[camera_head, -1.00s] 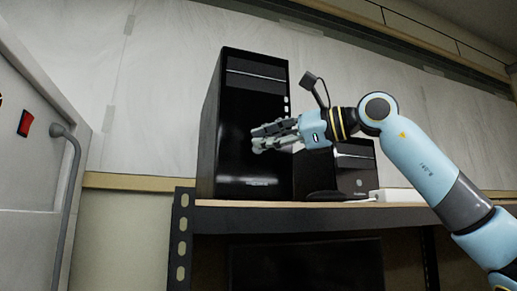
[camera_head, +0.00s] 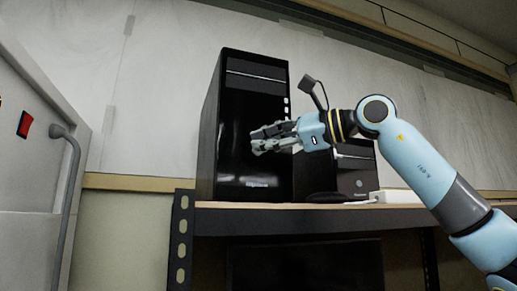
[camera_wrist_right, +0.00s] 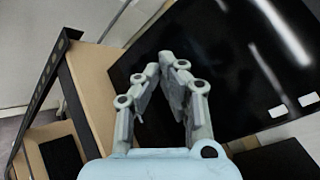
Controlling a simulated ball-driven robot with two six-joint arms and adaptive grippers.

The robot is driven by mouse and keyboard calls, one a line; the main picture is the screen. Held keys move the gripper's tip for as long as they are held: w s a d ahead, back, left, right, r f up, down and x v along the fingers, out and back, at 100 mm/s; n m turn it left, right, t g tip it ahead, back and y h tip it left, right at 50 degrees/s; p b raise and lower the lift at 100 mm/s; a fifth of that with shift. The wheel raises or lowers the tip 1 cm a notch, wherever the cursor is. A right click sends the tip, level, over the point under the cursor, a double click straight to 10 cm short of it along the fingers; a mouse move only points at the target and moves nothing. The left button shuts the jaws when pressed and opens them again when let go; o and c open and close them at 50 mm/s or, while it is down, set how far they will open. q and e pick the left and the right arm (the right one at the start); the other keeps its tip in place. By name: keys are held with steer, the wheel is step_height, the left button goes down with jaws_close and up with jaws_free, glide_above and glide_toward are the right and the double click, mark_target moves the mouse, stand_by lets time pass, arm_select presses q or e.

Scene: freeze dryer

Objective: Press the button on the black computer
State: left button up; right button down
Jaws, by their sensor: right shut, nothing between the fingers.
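The black computer (camera_head: 235,125) is a tall glossy tower standing upright on the shelf in the head view. Several small white marks (camera_head: 286,106) run down the upper right of its front; white rectangles (camera_wrist_right: 277,111) also show on the dark front in the right wrist view. My right gripper (camera_head: 256,141) is shut and empty, in front of the middle of the tower's face. In the right wrist view the gripper (camera_wrist_right: 172,58) points along the dark front. I cannot tell whether it touches the computer. My left gripper is not in view.
A smaller black box (camera_head: 355,172) stands on the shelf (camera_head: 300,207) right of the tower, partly behind my right arm. A white item (camera_head: 397,196) lies at the shelf's right. A grey door with a handle (camera_head: 68,185) stands at the left.

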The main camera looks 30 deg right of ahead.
steer(key=shift+w, duration=0.2)
steer(key=shift+w, duration=0.15)
stand_by(0.4)
steer(key=shift+s+a+b, duration=0.1)
steer(key=shift+s+b, duration=0.2)
steer(key=shift+s, duration=0.35)
